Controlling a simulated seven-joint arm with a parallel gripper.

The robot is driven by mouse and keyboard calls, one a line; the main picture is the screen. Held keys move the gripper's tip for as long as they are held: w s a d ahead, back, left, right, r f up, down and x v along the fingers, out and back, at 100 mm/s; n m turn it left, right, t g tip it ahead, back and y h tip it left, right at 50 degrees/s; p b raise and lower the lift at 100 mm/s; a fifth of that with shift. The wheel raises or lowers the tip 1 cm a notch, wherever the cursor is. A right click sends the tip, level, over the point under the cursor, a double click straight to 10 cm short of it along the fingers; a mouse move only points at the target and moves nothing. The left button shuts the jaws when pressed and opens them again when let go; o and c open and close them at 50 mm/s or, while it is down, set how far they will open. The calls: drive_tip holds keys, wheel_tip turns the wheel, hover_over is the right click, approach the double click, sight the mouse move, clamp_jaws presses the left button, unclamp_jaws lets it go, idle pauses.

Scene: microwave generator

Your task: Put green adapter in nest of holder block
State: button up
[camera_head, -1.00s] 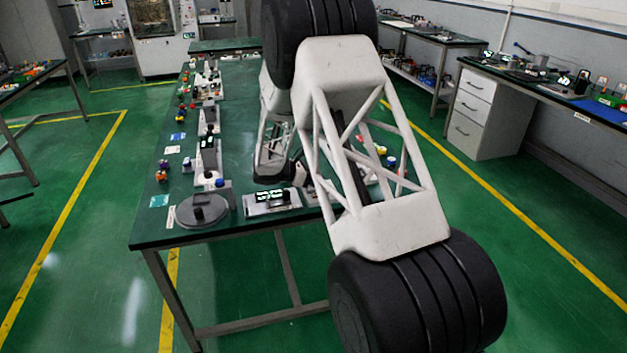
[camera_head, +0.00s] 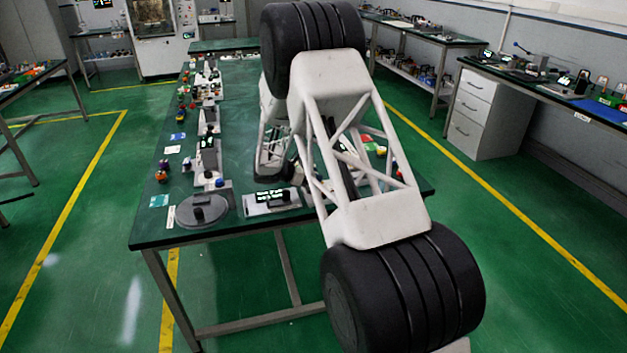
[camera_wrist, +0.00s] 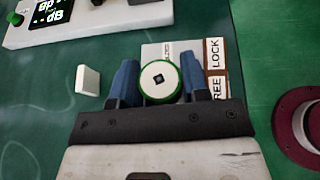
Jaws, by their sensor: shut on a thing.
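In the wrist view the green adapter (camera_wrist: 147,93) is a round piece with a green rim, a white face and a small dark square centre. My gripper (camera_wrist: 158,82) has its two blue fingers closed on either side of it.
A small white block (camera_wrist: 88,81) lies left of the fingers. A device with a lit display (camera_wrist: 50,14) is at upper left, and a dark red ring (camera_wrist: 305,128) at right. Brown-and-white LOCK and FREE labels (camera_wrist: 216,55) lie beside the adapter. Equipment lines the table's (camera_head: 150,230) left side.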

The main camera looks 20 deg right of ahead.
drive_tip(key=shift+f, duration=0.8)
drive_tip(key=shift+f, duration=0.5)
drive_tip(key=shift+s+f, duration=0.1)
drive_tip(key=shift+f, duration=0.05)
drive_tip(key=o, duration=0.7)
drive_tip(key=shift+f, duration=0.1)
drive_tip(key=shift+o, duration=1)
drive_tip(key=shift+f, duration=0.2)
drive_tip(key=shift+r, duration=0.1)
drive_tip(key=shift+a+r, duration=0.15)
drive_tip(key=shift+r, duration=0.25)
drive_tip(key=shift+o, duration=0.5)
drive_tip(key=v, duration=0.8)
drive_tip(key=r+v, duration=0.1)
drive_tip(key=v, duration=0.3)
